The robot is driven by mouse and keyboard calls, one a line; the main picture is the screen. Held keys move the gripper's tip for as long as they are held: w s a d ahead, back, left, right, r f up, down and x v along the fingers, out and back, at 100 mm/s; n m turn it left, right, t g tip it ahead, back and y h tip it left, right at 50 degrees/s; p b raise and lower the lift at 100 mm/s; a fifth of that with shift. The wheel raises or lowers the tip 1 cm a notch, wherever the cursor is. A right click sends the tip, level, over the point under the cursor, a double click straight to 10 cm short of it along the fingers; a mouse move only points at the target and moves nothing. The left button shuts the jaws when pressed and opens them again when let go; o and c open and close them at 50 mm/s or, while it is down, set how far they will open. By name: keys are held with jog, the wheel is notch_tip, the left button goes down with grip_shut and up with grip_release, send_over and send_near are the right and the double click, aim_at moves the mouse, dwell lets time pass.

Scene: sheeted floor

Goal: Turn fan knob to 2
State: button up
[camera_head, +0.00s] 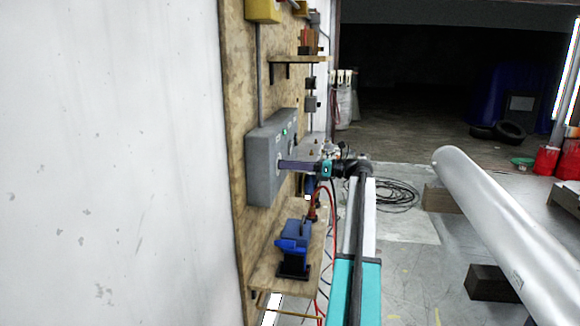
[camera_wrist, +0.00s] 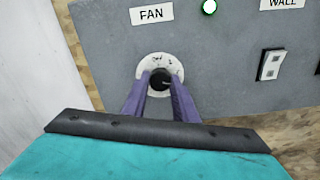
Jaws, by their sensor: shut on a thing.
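The fan knob (camera_wrist: 160,80) is a dark round knob on a white dial plate (camera_wrist: 172,63), under a white label reading FAN (camera_wrist: 152,14) in the wrist view. The dial's marks are too small to read, so I cannot tell its setting. My gripper (camera_wrist: 160,89) is shut on the knob, with one purple finger on each side. In the head view the grey control box (camera_head: 263,165) hangs on a wooden board, and my gripper (camera_head: 283,167) reaches its front from the right. The knob is hidden there by the fingers.
A lit green light (camera_wrist: 209,6), a WALL label (camera_wrist: 282,3) and a switch (camera_wrist: 270,65) sit right of the dial. Below the box, a blue vise (camera_head: 295,238) stands on a wooden shelf (camera_head: 262,275). A shelf (camera_head: 300,59) juts out above. Black cable coils (camera_head: 390,194) lie on the floor.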

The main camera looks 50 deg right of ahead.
jog(key=shift+n, duration=2.6)
jog(key=o, duration=1.1)
jog(key=b+v, duration=0.2)
jog(key=v, duration=1.2)
jog(key=shift+a, duration=0.1)
